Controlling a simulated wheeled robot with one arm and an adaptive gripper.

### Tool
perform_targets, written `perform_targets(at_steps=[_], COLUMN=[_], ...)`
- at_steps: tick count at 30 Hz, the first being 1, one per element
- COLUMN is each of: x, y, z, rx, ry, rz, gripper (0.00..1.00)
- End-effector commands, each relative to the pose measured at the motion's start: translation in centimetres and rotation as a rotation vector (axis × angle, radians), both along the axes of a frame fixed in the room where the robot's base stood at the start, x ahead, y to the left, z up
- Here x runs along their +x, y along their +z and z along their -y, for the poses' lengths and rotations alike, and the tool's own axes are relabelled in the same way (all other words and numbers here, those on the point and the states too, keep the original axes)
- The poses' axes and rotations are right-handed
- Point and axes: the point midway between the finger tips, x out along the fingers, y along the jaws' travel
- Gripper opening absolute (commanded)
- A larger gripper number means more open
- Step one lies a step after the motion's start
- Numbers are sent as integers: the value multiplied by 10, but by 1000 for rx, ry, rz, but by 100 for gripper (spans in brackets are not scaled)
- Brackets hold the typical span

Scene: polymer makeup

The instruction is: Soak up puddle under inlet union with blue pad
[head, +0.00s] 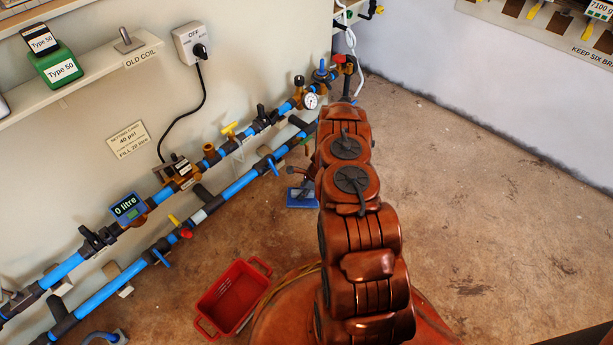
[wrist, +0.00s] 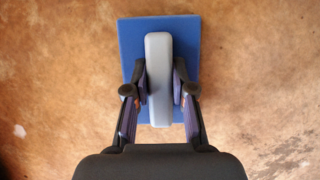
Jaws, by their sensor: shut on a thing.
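The blue pad (wrist: 190,45) is a flat square with a long grey handle (wrist: 158,50) along its middle. My gripper (wrist: 159,78) is shut on this handle, one finger on each side. In the head view the blue pad (head: 301,198) shows beside my arm, below the blue pipes; my arm hides part of it. I cannot tell whether the pad touches the floor or is just above it. The inlet union cannot be told apart among the pipe fittings. No puddle stands out on the mottled brown floor (wrist: 60,70).
Two blue pipe runs (head: 237,186) with valves and a gauge (head: 311,101) line the left wall. A red tray (head: 232,296) lies on the floor near my base. A cable hangs from the wall switch (head: 191,44). The floor to the right (head: 490,200) is clear.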

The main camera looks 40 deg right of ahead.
Motion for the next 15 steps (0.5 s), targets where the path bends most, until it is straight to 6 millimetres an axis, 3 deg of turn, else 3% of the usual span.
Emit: perform_targets(at_steps=[4,7,9,15], x=[2,2,2,2], y=[1,8,23,35], z=[12,10,8,6], rx=[-6,-5,-3,-2], ry=[0,2,3,7], rz=[2,1,1,-1], gripper=[0,0,0,0])
